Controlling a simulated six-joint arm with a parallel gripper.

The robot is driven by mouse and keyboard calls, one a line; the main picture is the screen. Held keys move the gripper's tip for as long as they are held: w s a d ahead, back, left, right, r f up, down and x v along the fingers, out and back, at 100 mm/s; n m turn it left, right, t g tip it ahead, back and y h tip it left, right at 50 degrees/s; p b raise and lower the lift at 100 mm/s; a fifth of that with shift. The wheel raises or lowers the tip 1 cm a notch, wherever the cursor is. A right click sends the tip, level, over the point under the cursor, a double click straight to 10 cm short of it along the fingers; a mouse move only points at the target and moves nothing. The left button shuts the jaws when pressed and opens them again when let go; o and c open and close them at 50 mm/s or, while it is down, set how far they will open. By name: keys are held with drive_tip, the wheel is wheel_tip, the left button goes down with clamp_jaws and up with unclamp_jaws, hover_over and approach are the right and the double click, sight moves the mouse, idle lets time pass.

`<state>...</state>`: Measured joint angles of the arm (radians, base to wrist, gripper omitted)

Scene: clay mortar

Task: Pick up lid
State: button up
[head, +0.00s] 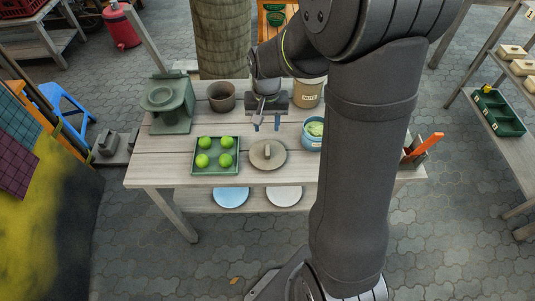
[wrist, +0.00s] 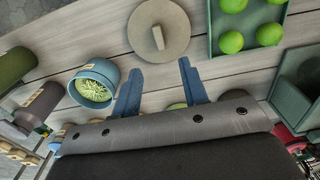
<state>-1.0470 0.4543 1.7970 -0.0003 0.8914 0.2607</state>
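The lid is a round grey-brown disc (head: 262,163) with an upright knob, lying on the wooden table near its front edge. It also shows at the top middle of the wrist view (wrist: 172,42), its knob standing up. My gripper (head: 267,121) is behind the lid in the head view, above the table and apart from it. In the wrist view my gripper's two blue fingers (wrist: 160,70) are spread apart with nothing between them, and point toward the lid.
A green tray (head: 194,173) with several green balls is just left of the lid. A blue pot (head: 311,143) with green contents is to its right. A brown pot (head: 222,97), a green stand (head: 167,103) and a labelled jar (head: 308,93) are at the back.

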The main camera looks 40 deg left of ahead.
sight(267, 150)
wheel_tip(267, 150, down, 12)
drive_tip(key=shift+w+f, duration=0.1)
drive_tip(key=shift+w, duration=0.05)
clamp_jaws()
idle(0.5)
